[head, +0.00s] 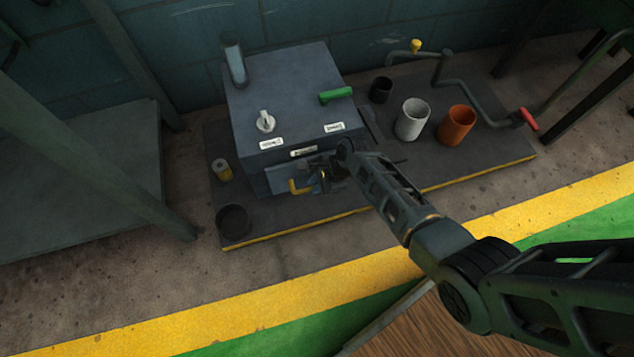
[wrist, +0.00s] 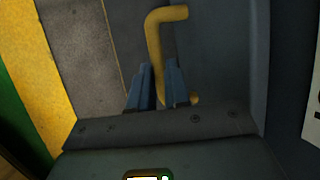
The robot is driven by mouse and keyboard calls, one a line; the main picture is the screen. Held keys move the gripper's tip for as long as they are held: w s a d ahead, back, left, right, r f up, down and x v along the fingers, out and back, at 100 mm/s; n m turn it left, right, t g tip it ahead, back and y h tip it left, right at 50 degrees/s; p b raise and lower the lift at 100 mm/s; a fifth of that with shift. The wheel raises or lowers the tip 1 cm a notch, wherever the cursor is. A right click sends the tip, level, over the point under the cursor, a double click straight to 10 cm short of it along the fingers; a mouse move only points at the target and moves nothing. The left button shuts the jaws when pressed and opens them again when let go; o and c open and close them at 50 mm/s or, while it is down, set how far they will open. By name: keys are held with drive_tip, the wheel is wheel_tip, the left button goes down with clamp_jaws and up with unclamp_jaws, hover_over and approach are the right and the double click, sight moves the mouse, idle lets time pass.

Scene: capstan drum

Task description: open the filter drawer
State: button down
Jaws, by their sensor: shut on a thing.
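The filter drawer belongs to the dark grey box-shaped cabinet (head: 282,90); its front is largely hidden behind my gripper in the head view. A yellow bent handle (head: 296,188) sticks out low on the cabinet front. In the wrist view the handle (wrist: 153,45) stands out against a dark panel (wrist: 215,55). My gripper (head: 322,184) is at the cabinet front. In the wrist view the blue-grey fingers (wrist: 158,82) lie on either side of the handle's straight bar and are shut on it. I cannot tell whether the drawer stands out from the cabinet.
On the cabinet top are a green lever (head: 336,95), a pale knob (head: 265,121) and a grey cylinder (head: 234,60). White (head: 411,119) and orange (head: 457,125) cups and a crank with a red grip (head: 528,119) are at right. A black cup (head: 233,220) stands front left.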

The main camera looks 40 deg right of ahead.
idle(0.5)
drive_tip(key=s+a+p, duration=0.2)
drive_tip(key=s+p, duration=0.2)
drive_tip(key=s, duration=0.3)
drive_tip(key=s+a+p, duration=0.2)
drive_tip(key=s+p, duration=0.3)
drive_tip(key=s, duration=0.2)
drive_tip(key=shift+s+a, duration=0.25)
drive_tip(key=shift+a, duration=0.05)
drive_tip(key=c, duration=1.1)
unclamp_jaws()
drive_tip(key=p+v, duration=0.4)
drive_tip(key=v, duration=0.3)
drive_tip(key=shift+r, duration=0.4)
drive_tip(key=shift+s+d, duration=0.1)
drive_tip(key=shift+s, duration=0.05)
